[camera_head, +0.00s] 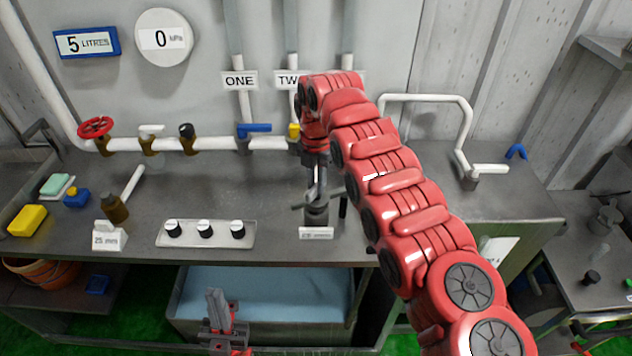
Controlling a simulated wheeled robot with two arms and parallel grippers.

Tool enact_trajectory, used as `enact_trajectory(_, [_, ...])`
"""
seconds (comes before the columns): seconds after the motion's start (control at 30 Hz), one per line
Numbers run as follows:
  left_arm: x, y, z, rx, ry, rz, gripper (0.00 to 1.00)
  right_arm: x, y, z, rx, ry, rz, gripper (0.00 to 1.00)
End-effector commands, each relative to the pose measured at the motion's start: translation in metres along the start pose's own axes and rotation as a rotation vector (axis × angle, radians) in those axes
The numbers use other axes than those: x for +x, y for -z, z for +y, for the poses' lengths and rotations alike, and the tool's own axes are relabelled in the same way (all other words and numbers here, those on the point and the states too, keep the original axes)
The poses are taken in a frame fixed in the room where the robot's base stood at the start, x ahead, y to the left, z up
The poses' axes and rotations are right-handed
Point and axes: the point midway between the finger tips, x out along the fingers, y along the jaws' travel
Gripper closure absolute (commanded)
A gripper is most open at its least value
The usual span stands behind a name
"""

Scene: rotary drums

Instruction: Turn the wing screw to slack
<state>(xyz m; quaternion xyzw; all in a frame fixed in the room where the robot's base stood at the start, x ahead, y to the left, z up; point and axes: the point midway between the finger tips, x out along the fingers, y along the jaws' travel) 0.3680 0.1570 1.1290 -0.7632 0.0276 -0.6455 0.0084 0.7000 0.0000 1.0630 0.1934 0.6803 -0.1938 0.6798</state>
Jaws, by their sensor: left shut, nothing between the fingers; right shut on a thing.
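A small grey metal fitting with winged arms, the wing screw (316,212), stands on the bench near its front edge, behind a small white label plate (316,233). My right gripper (318,190) points down on it from above and is shut on its upper part. The fingers hide some of the screw, so its exact turn is hard to tell. My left gripper (215,298) is low at the bottom of the view, in front of the bench and the blue basin. It is shut and empty.
A white pipe with a red valve wheel (96,128) and several valves runs along the back wall. A three-knob panel (206,232) sits left of the screw. A blue basin (262,296) lies below.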

Motion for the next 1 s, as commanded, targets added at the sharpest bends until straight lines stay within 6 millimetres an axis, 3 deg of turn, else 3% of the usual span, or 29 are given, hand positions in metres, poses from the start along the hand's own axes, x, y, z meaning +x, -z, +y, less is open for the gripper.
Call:
enact_trajectory(0.3, [0.0009,0.0001,0.0000,0.000,0.000,0.000,1.00,-0.0009,-0.0009,0.0001,-0.102,-0.002,-0.002,1.00])
enact_trajectory(0.8, [0.0010,0.0002,0.0000,0.000,0.000,0.000,1.00,-0.0011,-0.0011,0.0002,-0.117,-0.002,-0.003,1.00])
enact_trajectory(0.83, [0.0010,0.0002,-0.0001,0.000,0.000,0.000,1.00,-0.0011,-0.0011,0.0002,-0.117,-0.002,-0.003,0.75])
enact_trajectory(0.97, [0.0009,0.0002,0.0000,0.000,0.000,0.000,1.00,-0.0008,-0.0008,0.0002,-0.117,-0.002,-0.002,0.52])
enact_trajectory(1.0, [0.0009,0.0002,-0.0001,0.000,0.000,0.000,1.00,-0.0007,-0.0007,0.0002,-0.118,-0.001,-0.002,0.50])
